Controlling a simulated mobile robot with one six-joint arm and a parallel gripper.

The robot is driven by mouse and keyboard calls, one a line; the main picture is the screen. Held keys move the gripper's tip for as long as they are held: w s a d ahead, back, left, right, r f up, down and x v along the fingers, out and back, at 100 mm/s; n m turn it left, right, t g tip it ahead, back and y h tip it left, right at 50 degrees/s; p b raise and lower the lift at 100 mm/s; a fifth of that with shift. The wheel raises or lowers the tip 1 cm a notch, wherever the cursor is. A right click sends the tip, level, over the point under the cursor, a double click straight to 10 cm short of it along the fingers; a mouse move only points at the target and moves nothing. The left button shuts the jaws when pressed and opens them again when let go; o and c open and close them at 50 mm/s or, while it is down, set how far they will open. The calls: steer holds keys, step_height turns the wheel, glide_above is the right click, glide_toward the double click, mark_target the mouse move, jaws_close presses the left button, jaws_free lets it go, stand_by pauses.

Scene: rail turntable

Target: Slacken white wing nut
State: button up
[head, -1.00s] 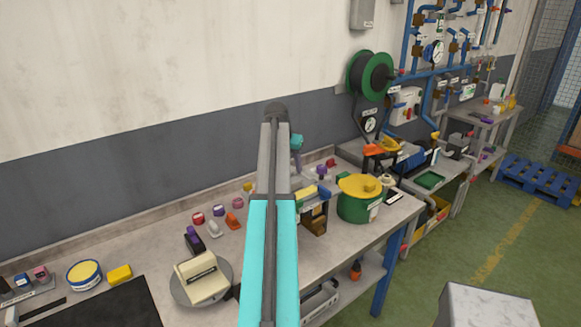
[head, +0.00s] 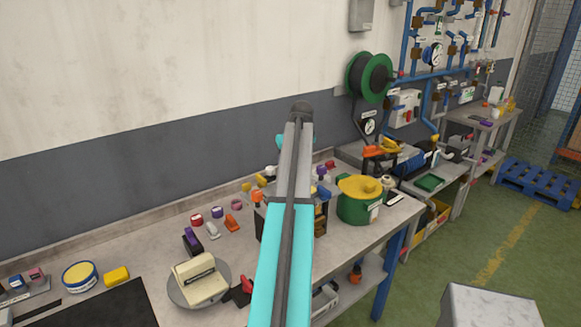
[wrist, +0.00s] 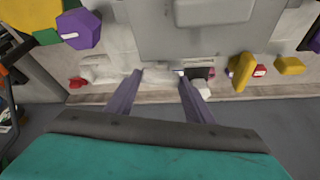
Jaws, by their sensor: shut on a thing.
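My gripper (wrist: 160,76) is seen in the wrist view, its two purple-grey fingers reaching down over the workbench. The fingers stand a little apart, shut on a pale piece between their tips. It seems to be the white wing nut, but its outline is blurred and I cannot make out its wings. In the head view my own arm hides the fingertips and what they hold.
The workbench (head: 150,250) carries a yellow-topped green container (head: 361,200) to the right of my arm. A beige block on a round plate (head: 199,281) stands to the left.

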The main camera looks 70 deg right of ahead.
steer(key=shift+s+f+n+t+y, duration=0.1)
steer(key=shift+s+n+t+y, duration=0.25)
steer(key=shift+n, duration=0.75)
steer(key=o, duration=1.1)
steer(key=shift+s, duration=0.1)
steer(key=shift+c, duration=0.2)
steer(key=shift+w, duration=0.2)
steer(key=shift+r, duration=0.2)
steer(key=b+v, duration=0.4)
steer(key=v, duration=0.9)
steer(key=shift+r, duration=0.3)
steer(key=shift+s+r, duration=0.1)
